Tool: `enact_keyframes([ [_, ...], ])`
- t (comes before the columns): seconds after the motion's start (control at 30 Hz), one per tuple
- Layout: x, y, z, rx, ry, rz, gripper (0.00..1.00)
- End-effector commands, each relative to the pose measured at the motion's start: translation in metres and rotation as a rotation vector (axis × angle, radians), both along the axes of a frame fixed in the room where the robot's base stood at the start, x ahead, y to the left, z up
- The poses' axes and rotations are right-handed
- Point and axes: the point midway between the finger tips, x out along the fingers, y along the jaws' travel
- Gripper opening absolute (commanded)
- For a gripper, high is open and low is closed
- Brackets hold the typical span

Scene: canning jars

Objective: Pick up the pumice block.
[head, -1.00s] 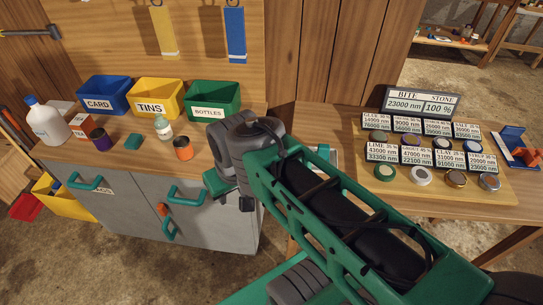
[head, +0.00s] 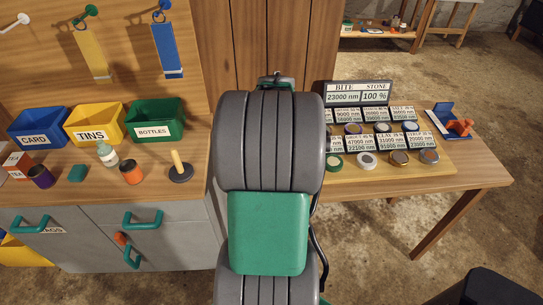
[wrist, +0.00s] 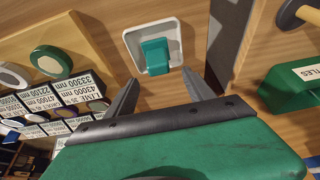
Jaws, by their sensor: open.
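A teal block (wrist: 155,57) sits on a small white square dish (wrist: 130,40) in the wrist view; I cannot tell for sure that it is the pumice block. My gripper (wrist: 165,92) is open and empty, its two dark fingers spread apart, pointing toward the dish, with the block ahead of the gap between them. In the head view my arm hides the gripper and that dish. Another small teal block (head: 77,173) lies on the cabinet top at the left, in front of the bins.
Bins for card (head: 38,127), tins (head: 95,122) and bottles (head: 156,119) stand at the back left. A plunger-like tool (head: 180,172), an orange-and-dark jar (head: 131,172) and a bottle (head: 107,155) stand nearby. Labelled cards and lids fill a board (head: 437,163) on the right table.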

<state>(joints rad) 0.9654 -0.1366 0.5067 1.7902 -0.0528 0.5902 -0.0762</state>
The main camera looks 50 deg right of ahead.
Motion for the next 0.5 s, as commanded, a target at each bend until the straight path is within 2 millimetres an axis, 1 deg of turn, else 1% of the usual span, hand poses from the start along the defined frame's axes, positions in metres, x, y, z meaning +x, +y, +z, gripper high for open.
enact_keyframes([
  [0.17, 0.003, -0.006, -0.025, 0.004, 0.003, -0.001, 0.62],
  [0.3, 0.008, -0.013, -0.049, 0.002, 0.002, 0.0, 0.62],
  [0.4, 0.011, -0.016, -0.055, 0.0, 0.0, 0.0, 0.62],
  [0.5, 0.011, -0.016, -0.056, -0.001, 0.0, 0.001, 0.62],
])
